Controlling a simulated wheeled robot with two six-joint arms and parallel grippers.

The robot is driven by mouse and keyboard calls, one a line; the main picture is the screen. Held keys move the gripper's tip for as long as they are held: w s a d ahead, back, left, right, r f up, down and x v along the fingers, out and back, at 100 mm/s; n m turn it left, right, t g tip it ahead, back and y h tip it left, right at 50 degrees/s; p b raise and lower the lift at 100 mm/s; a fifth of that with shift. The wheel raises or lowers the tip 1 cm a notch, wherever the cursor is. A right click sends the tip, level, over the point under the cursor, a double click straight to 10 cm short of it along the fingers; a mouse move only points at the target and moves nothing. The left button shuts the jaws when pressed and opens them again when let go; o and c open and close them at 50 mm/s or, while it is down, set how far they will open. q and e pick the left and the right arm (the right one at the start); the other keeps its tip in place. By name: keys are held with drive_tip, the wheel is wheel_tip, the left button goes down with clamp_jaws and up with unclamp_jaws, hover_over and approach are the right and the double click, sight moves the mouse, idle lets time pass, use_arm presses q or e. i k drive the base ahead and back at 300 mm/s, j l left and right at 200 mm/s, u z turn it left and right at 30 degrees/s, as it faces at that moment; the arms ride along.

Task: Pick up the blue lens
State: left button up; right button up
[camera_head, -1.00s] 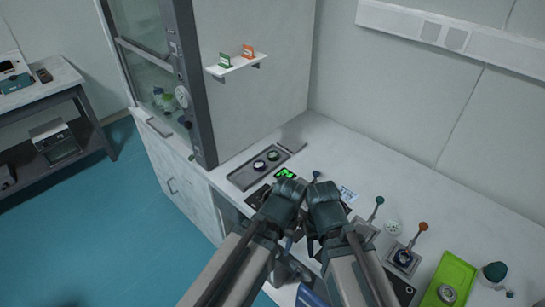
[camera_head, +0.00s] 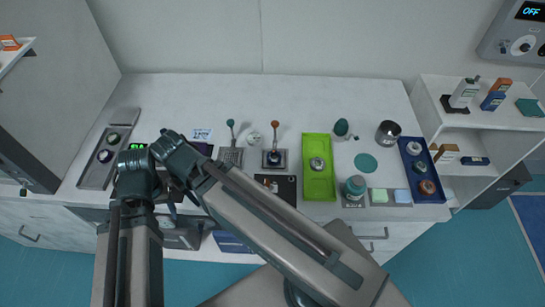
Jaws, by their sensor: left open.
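A grey tray (camera_head: 94,172) lies at the left end of the white bench. A dark blue round piece (camera_head: 274,158) also sits on a small stand with an orange-knobbed lever. I cannot tell for sure which is the blue lens. My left gripper (camera_head: 137,178) is just right of the tray, open and apart from these pieces. My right gripper (camera_head: 176,152) is close beside it; its fingers are hidden by the arm.
A green tray (camera_head: 319,185) with a round metal part lies mid-bench. A blue tray (camera_head: 430,197) with several round parts is at the right, near a white shelf (camera_head: 465,124).

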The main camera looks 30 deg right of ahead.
sight(274, 157)
drive_tip(key=k+j, duration=0.5)
drive_tip(key=k+z, duration=0.1)
drive_tip(key=z, duration=2.1)
drive_tip(key=k, duration=0.05)
